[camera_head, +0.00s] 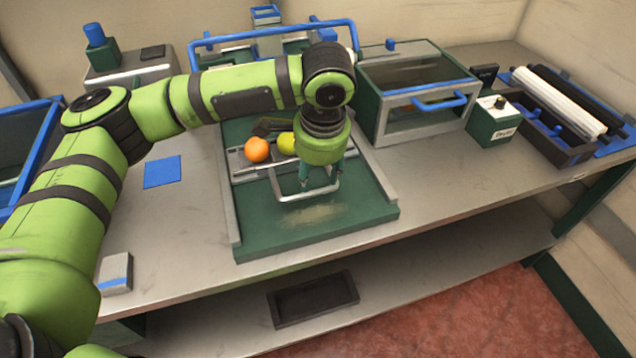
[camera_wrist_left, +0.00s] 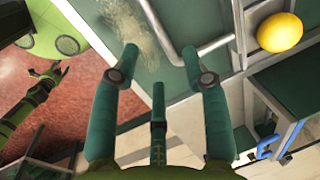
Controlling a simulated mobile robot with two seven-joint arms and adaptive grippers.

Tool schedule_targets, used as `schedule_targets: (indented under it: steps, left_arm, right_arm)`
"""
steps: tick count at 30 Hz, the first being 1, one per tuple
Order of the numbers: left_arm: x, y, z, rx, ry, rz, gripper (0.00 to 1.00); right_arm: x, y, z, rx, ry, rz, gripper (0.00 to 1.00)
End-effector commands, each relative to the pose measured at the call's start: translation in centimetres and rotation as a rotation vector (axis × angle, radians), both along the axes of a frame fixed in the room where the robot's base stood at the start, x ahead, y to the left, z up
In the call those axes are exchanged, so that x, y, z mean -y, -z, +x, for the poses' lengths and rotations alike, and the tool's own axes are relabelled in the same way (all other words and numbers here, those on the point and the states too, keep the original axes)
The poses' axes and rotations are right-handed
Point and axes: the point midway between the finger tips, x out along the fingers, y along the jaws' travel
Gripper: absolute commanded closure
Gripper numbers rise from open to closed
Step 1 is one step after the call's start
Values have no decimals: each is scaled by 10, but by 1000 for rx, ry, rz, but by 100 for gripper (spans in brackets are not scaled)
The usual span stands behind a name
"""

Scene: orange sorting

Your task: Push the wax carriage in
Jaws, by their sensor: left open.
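The wax carriage (camera_head: 242,168), a low grey frame, sits between rails on a green bed (camera_head: 345,215). Its pale bar handle (camera_head: 290,198) faces the front of the bench and also shows in the left wrist view (camera_wrist_left: 215,45). An orange (camera_head: 257,150) and a yellow fruit (camera_head: 286,143) lie at the carriage; the yellow one also shows in the left wrist view (camera_wrist_left: 280,32). My left gripper (camera_head: 318,182) points down at the handle, open, with the bar near its fingertips; contact is unclear. It hides part of the carriage. My right gripper (camera_wrist_left: 52,75) shows small in the left wrist view; its jaws are unclear.
A glass-sided box (camera_head: 415,95) with a blue handle stands right of the bed. A small green box (camera_head: 494,122) and a roller unit (camera_head: 560,115) stand farther right. A blue square (camera_head: 162,171) and a grey block (camera_head: 116,273) lie left.

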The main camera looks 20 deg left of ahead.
Motion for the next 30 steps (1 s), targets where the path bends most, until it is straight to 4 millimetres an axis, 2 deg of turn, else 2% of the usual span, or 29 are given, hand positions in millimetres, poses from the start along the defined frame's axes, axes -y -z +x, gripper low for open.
schedule_targets:
  steps: [6, 10, 15, 21, 22, 25, 30]
  left_arm:
    - [-4, 35, 4, -3, 0, 1, 54]
    - [-5, 49, 7, -2, 1, -1, 54]
    - [-6, 58, 9, 1, 1, -1, 54]
    - [-6, 58, 9, 1, 1, -1, 54]
    - [-6, 58, 9, 1, 1, -1, 58]
    - [-6, 58, 9, 1, 2, -1, 98]
    - [-6, 58, 9, 1, 2, -1, 100]
  right_arm:
    - [0, -3, 0, 0, 0, 0, 54]
    - [0, -4, 0, 0, 0, 0, 54]
    - [0, -4, 0, 0, 0, 0, 54]
    - [0, -4, 0, 0, 0, 0, 54]
    - [0, -4, 0, 0, 0, 0, 54]
    - [0, -4, 0, 0, 0, 0, 54]
    - [0, -4, 0, 0, 0, 0, 54]
